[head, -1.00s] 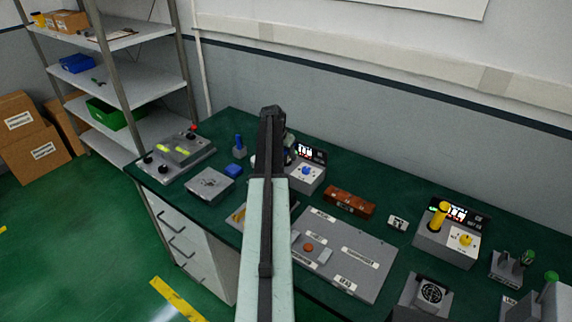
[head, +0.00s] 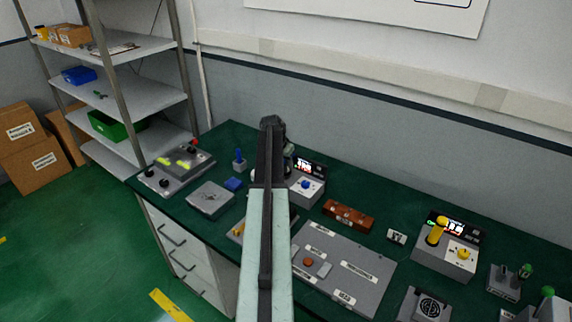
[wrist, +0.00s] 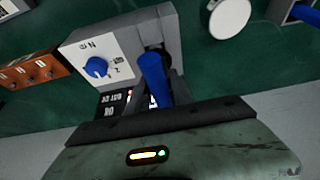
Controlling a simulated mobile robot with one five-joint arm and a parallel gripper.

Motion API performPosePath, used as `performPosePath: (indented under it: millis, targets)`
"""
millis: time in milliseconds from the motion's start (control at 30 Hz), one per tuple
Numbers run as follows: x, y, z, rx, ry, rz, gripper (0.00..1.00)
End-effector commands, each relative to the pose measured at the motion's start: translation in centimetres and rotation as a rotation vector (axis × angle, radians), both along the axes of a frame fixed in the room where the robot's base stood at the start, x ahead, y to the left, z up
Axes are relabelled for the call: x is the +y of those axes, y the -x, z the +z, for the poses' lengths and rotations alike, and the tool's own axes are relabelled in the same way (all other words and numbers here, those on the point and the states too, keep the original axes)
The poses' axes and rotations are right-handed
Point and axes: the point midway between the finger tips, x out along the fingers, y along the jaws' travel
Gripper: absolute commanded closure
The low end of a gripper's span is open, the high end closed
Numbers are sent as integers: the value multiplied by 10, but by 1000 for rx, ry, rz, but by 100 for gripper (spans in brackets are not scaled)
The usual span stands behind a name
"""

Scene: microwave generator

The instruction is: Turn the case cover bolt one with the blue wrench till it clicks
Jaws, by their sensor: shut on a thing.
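The blue wrench (wrist: 154,80) shows in the wrist view as a thick blue handle standing at the grey setter unit (wrist: 122,45) with the blue knob (wrist: 96,67). My gripper (wrist: 160,72) is shut on this handle, its dark fingers partly hidden beside it. In the head view my gripper (head: 272,124) is at the far end of my arm, just left of the same unit (head: 303,192); my arm hides the wrench there. A flat grey labelled panel (head: 372,292) lies on the bench, right of my arm. I cannot tell which bolt is case cover bolt one.
A brown block (head: 348,214) and a unit with a yellow wrench (head: 436,232) stand to the right. A shelf rack (head: 130,55) stands beyond the bench's left end.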

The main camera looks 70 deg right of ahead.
Motion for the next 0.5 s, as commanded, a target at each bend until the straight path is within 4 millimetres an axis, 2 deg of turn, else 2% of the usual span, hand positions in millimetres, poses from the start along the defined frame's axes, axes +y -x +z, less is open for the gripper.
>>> performPosePath:
  millis: [33,233,333,500]
  targets:
    - [0,0,21,0,1,0,100]
    - [0,0,64,0,0,1,100]
    - [0,0,75,0,0,1,100]
    - [2,0,80,0,0,0,100]
